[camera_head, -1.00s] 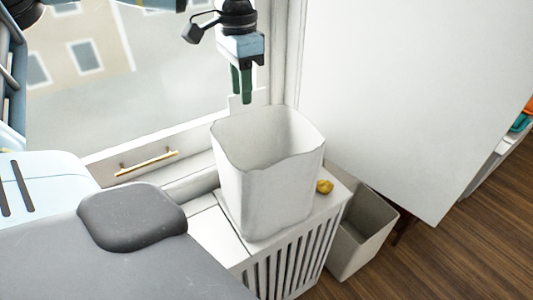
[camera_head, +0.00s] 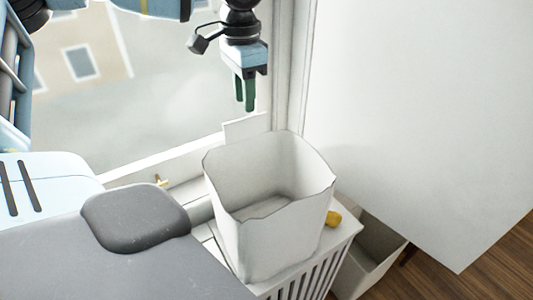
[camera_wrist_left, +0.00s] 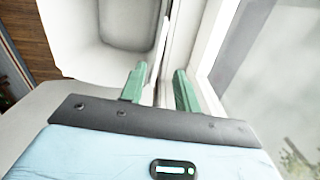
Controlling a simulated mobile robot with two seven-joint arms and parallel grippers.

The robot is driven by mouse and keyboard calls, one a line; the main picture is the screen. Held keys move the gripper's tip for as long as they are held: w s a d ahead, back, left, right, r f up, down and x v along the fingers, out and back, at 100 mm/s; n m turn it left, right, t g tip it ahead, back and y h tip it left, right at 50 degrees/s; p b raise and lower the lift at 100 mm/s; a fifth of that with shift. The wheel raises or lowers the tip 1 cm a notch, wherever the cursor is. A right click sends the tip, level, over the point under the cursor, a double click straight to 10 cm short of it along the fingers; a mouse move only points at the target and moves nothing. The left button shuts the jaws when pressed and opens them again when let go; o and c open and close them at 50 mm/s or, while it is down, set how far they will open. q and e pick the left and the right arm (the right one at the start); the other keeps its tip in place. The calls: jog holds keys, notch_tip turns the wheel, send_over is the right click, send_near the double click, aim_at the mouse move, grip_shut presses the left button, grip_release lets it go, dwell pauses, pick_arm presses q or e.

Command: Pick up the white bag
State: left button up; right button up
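The white bag (camera_head: 262,235) stands upright and open-topped on a white slatted cabinet (camera_head: 325,268) in the head view. I can see down into it, and it looks empty. My left gripper (camera_head: 245,105) points down just behind and above the bag's back rim, with green fingers. In the left wrist view the fingers (camera_wrist_left: 156,88) are apart with a gap between them. The bag (camera_wrist_left: 85,55) fills the upper left there, its rim near the left finger. I cannot tell whether that finger touches it. My right gripper is not in view.
A small yellow object (camera_head: 333,218) lies beside the bag on the cabinet. A grey-white bin (camera_head: 372,255) stands on the floor to the right. A large white panel (camera_head: 425,110) rises at right. The window (camera_head: 175,75) is behind my left gripper.

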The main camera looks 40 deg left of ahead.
aim_at(244, 118)
pick_arm(q)
jog(key=shift+s+d+f, duration=0.1)
jog(key=shift+s+f, duration=0.05)
jog(key=shift+f, duration=1.5)
jog(key=shift+s+f, duration=0.15)
jog(key=shift+f, duration=1.45)
grip_shut()
